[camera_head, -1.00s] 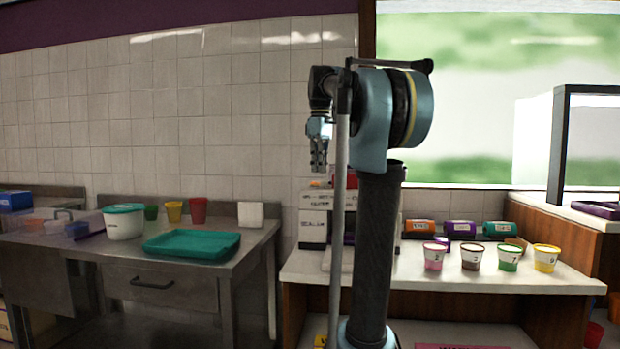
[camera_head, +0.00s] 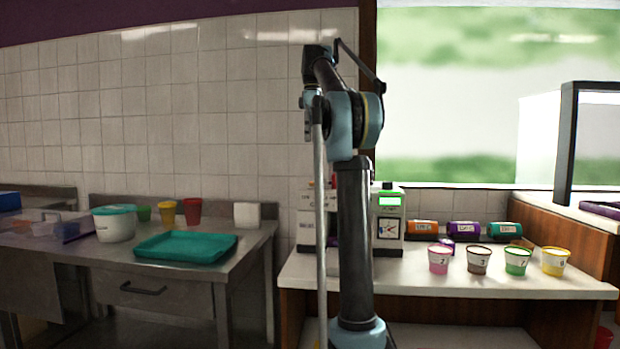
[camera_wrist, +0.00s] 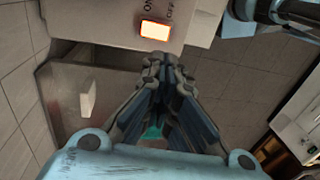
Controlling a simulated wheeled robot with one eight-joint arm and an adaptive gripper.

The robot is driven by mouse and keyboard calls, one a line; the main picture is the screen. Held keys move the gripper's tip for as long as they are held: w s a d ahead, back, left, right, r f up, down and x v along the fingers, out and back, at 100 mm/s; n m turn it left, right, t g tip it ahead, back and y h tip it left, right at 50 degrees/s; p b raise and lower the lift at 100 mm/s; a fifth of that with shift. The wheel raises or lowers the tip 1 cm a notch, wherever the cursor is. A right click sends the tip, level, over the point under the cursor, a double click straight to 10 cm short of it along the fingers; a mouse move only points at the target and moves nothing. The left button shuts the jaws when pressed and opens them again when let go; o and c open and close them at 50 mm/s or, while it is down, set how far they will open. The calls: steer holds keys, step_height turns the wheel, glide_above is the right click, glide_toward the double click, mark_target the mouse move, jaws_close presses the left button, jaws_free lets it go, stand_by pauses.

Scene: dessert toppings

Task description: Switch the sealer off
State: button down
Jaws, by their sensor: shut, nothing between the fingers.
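The sealer (camera_head: 306,228) is a pale box on the counter, largely hidden behind my arm in the head view. In the wrist view, its pale face (camera_wrist: 105,22) fills the top. A rocker switch (camera_wrist: 155,30) there glows orange, with ON and OFF lettering beside it. My gripper (camera_wrist: 162,62) is shut and empty, its fingertips just below the switch in the picture. I cannot tell whether they touch the sealer. In the head view my gripper is hidden or cannot be made out behind my arm.
A machine with a green display and a dial (camera_head: 389,228) stands right of my arm. Several numbered cups, such as the yellow one (camera_head: 554,262), and labelled rolls (camera_head: 464,229) share the counter (camera_head: 430,275). A teal tray (camera_head: 185,247) lies on the left metal table (camera_head: 255,238).

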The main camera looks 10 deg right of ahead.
mark_target(314, 184)
steer(key=f, duration=0.4)
steer(key=s+f, duration=0.1)
steer(key=f, duration=0.4)
steer(key=s+f, duration=0.1)
steer(key=f, duration=0.4)
steer(key=shift+a, duration=0.3)
steer(key=shift+s+a+f+t, duration=0.1)
steer(key=shift+s+f+t, duration=0.15)
steer(key=shift+t, duration=0.15)
steer(key=shift+w, duration=0.25)
steer(key=shift+w+d+r, duration=0.15)
steer(key=shift+w+d, duration=0.15)
steer(key=shift+w, duration=0.35)
